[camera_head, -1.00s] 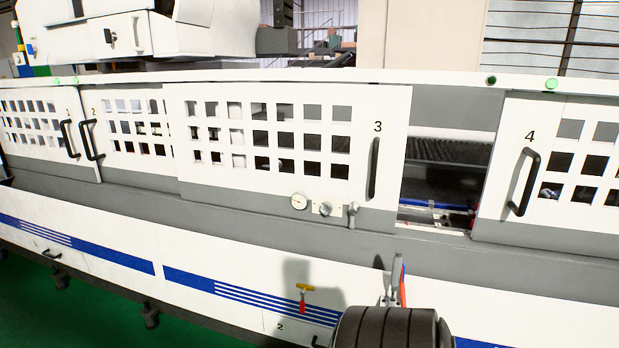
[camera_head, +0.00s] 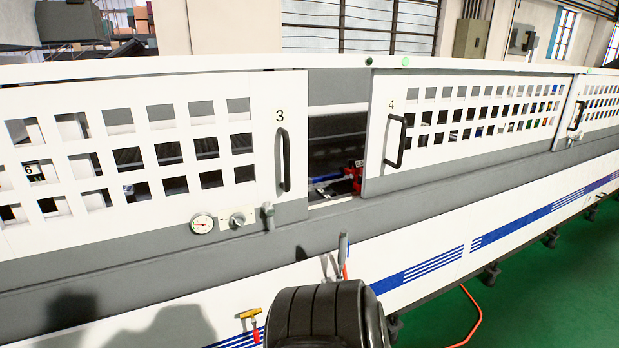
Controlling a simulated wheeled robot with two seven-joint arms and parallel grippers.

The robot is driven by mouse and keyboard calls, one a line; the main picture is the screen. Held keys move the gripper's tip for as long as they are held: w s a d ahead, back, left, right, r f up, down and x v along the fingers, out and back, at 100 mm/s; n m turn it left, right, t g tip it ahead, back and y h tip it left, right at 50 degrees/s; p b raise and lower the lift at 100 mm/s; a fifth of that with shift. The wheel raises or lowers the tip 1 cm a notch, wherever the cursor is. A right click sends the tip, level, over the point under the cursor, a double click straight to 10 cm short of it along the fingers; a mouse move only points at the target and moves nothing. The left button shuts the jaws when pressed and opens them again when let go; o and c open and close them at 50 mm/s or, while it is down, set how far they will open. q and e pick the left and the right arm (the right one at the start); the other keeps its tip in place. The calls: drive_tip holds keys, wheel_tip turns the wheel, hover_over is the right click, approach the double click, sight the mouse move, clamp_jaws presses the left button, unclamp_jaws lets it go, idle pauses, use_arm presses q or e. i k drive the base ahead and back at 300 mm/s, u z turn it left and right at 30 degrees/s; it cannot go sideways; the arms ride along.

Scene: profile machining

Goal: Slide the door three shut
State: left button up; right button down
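Door three (camera_head: 228,150) is a white sliding panel with square windows and the number 3. Its black vertical handle (camera_head: 284,160) is near its right edge. The door stands partly open. A gap (camera_head: 338,150) between its right edge and door four (camera_head: 465,120) shows the dark inside of the machine, with blue and red parts. Neither gripper is in view, so nothing is seen touching the handle.
Door four has its own black handle (camera_head: 395,142). A gauge (camera_head: 202,224) and knobs sit below door three. Green floor (camera_head: 540,290) is clear at right, except an orange cable (camera_head: 474,315).

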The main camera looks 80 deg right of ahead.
sight(40, 250)
drive_tip(key=z, duration=0.95)
drive_tip(key=i, duration=1)
drive_tip(key=z, duration=0.8)
